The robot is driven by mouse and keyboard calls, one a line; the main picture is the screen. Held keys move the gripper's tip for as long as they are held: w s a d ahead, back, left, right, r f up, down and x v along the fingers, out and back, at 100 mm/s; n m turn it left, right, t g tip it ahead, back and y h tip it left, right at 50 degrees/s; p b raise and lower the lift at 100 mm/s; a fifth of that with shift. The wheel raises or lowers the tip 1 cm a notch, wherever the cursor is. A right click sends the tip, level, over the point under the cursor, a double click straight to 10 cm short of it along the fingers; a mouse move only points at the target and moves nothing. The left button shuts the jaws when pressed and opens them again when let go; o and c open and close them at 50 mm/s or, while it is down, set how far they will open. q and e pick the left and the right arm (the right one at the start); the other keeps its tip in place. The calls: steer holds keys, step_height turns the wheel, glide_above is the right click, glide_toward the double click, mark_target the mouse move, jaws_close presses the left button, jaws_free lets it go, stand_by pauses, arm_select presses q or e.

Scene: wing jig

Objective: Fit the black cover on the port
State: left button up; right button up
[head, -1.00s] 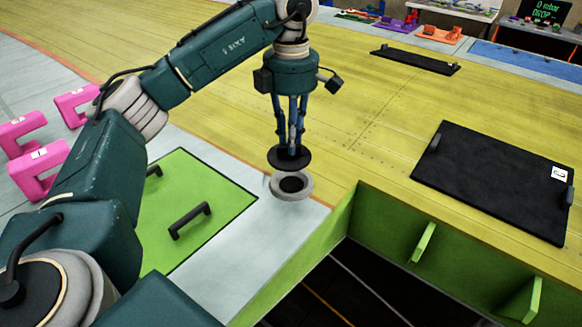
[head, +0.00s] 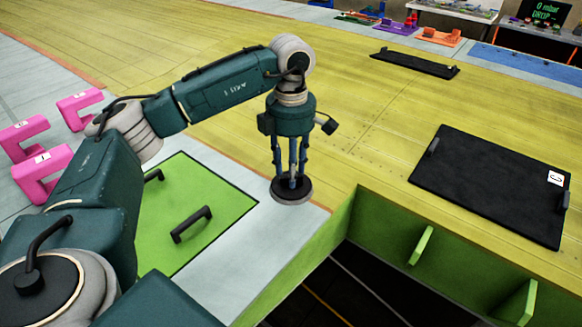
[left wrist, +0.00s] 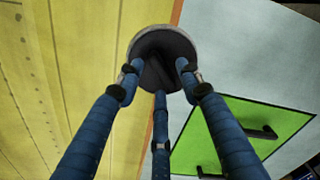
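The black cover (head: 303,192) is a flat round disc and lies on the port (head: 292,203), a raised grey ring at the corner of the pale panel. Only a thin edge of the ring shows around the disc. In the left wrist view the cover (left wrist: 157,43) is dark, with the pale rim of the port (left wrist: 192,48) around it. My left gripper (head: 292,184) points straight down, its blue fingers closed around the middle of the cover. The fingertips hide part of the grip. My right gripper is not in view.
A green panel with black handles (head: 200,210) lies left of the port. Pink clamps (head: 35,170) stand at the far left. An open green-walled bay (head: 345,285) lies to the right front. A black plate (head: 490,185) rests on the yellow skin at right.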

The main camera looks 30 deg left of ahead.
arm_select(q)
steer(key=shift+w+r+b, duration=0.15)
steer(key=shift+r+b, duration=0.15)
steer(key=shift+r, duration=0.2)
step_height(320, 180, up, 3)
steer(key=shift+r+b, duration=0.1)
steer(key=shift+b, duration=0.55)
step_height(320, 180, up, 8)
steer(key=shift+p, duration=0.3)
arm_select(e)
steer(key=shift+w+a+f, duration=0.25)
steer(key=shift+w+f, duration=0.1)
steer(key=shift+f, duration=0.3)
